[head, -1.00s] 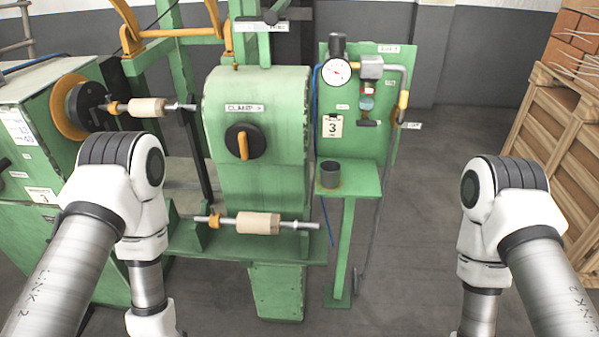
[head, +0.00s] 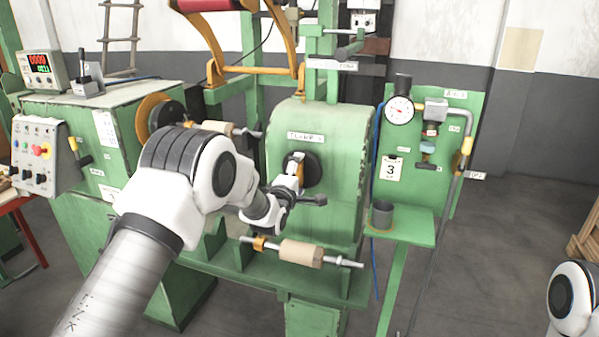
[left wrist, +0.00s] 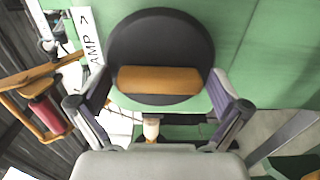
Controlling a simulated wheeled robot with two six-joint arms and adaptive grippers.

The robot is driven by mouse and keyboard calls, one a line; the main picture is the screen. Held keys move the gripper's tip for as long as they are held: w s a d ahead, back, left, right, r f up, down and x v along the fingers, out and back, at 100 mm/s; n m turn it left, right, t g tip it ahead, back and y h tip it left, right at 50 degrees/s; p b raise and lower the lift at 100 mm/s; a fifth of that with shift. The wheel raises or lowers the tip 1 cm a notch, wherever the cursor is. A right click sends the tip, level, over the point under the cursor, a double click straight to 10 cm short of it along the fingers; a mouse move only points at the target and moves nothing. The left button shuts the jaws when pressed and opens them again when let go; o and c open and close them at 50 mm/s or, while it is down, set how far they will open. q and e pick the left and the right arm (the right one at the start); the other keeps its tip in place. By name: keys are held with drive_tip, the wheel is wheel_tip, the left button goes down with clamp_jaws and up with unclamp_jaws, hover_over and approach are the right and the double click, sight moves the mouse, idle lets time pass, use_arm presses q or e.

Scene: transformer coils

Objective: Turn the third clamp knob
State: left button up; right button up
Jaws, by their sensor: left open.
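The clamp knob (head: 313,169) is a black disc with an orange grip bar, on the front of the green rounded housing under a label that starts with CLAMP. In the left wrist view the black disc (left wrist: 160,30) and its orange bar (left wrist: 160,80) face me, with the bar lying across the picture. My left gripper (head: 293,172) is at the front of the knob and partly covers it. In the left wrist view its open fingers (left wrist: 160,105) stand on either side of the bar, with gaps visible. My right gripper is out of view.
Below the knob, a spindle with a tan coil (head: 301,253) lies across the green machine (head: 280,280). To the right, a green panel holds a gauge (head: 399,110), and a grey cup (head: 382,214) stands on its shelf. A control box (head: 40,155) is at the left.

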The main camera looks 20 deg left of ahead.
use_arm(q)
drive_tip(key=shift+w, duration=0.25)
drive_tip(key=shift+s+r, duration=0.1)
drive_tip(key=shift+s, duration=0.1)
drive_tip(key=c, duration=1)
